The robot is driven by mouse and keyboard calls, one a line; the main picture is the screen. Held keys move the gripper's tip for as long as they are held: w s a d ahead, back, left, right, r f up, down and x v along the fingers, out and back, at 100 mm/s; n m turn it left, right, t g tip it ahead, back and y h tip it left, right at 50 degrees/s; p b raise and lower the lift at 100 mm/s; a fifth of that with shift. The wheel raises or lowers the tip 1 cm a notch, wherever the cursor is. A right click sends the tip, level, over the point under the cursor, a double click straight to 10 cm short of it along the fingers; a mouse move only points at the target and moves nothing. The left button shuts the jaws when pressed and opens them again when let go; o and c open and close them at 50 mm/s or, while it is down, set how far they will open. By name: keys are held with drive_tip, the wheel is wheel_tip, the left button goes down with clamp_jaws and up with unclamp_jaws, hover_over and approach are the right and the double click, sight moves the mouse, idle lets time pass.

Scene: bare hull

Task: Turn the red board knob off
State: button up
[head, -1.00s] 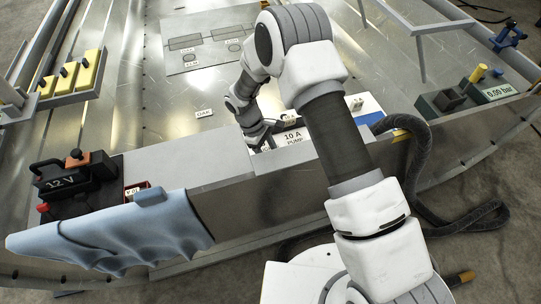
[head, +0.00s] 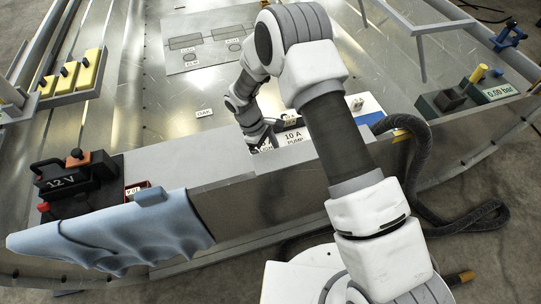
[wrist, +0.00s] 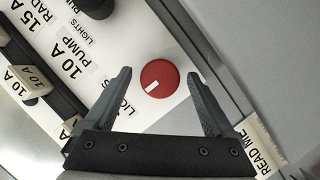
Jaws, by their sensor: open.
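The red board knob (wrist: 160,78) is a round red disc on a white panel in the wrist view. My gripper (wrist: 160,73) is open, with one dark finger on each side of the knob. A gap shows on both sides, and whether the fingertips reach down to the panel is unclear. In the head view my gripper (head: 262,138) is at the 10 A PUMP label (head: 292,136); the knob is hidden there.
A READ ME tag (wrist: 262,147) lies right of the fingers. In the head view a 12 V battery (head: 75,180) and blue cloth (head: 120,235) are at left, and a black hose (head: 425,170) at right.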

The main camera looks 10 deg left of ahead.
drive_tip(key=p+v, duration=0.4)
drive_tip(key=v, duration=1.3)
drive_tip(key=shift+r, duration=0.2)
drive_tip(key=shift+d, duration=0.1)
drive_tip(key=s+d+r+m+t+y, duration=0.1)
drive_tip(key=s+d+r+m, duration=0.15)
drive_tip(key=d+r, duration=0.7)
drive_tip(key=s+d+r+m+t+y, duration=0.15)
drive_tip(key=d+r+m, duration=0.35)
drive_tip(key=r, duration=0.8)
drive_tip(key=s+d+r+m+t+y, duration=0.1)
drive_tip(key=s+d+r+m+t, duration=0.2)
drive_tip(key=s+d, duration=0.45)
drive_tip(key=s+d+r+m+t+y, duration=0.1)
drive_tip(key=s+d+r+m+t, duration=0.25)
drive_tip(key=s, duration=0.65)
wheel_tip(320, 180, up, 16)
drive_tip(key=d+g+p, duration=0.1)
drive_tip(key=g+p, duration=0.1)
drive_tip(key=p, duration=1.4)
drive_tip(key=shift+w+d+p, duration=0.3)
drive_tip(key=shift+w, duration=0.05)
